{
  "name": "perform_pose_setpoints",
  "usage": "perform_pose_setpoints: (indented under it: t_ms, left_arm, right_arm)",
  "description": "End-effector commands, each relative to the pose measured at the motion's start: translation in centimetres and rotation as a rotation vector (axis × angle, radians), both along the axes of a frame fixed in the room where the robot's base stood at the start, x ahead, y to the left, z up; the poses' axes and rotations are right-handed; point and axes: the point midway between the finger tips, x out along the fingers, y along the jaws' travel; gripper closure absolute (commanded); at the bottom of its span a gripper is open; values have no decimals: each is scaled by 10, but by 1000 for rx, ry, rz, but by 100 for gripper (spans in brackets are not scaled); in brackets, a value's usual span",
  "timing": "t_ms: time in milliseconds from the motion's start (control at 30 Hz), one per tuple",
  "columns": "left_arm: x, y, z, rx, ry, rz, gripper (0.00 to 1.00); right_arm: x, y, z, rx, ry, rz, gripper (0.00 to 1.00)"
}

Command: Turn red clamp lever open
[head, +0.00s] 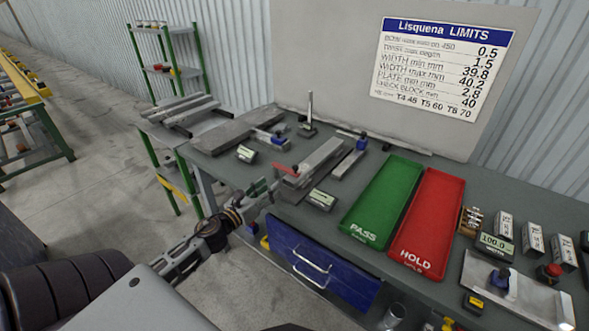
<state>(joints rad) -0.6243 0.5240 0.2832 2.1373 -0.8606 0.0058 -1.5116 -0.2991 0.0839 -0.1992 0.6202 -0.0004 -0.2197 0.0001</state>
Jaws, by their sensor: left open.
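The red clamp lever (284,168) is a small red bar at the left end of a grey metal fixture (318,160) on the workbench. My left gripper (265,187) is open at the bench's front edge, just below and left of the lever. Its fingers appear apart from the lever, though depth is hard to judge. No object shows between the fingers. My right gripper is not in view.
A digital readout (321,199) sits right of the gripper, and another (246,154) behind it. A green PASS tray (383,200) and a red HOLD tray (428,220) lie farther right. A blue drawer (320,268) is below the bench top (345,172).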

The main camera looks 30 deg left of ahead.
Motion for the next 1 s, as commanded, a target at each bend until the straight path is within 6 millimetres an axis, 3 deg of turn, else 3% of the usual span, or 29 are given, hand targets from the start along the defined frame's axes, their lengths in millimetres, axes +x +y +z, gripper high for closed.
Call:
perform_pose_setpoints:
  t_ms: [300, 1000]
  left_arm:
    - [0, -1, 0, 177, -13, -5, 56]
    - [8, -2, 0, 183, -14, -5, 56]
  right_arm:
    - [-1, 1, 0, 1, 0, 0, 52]
    - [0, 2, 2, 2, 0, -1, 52]
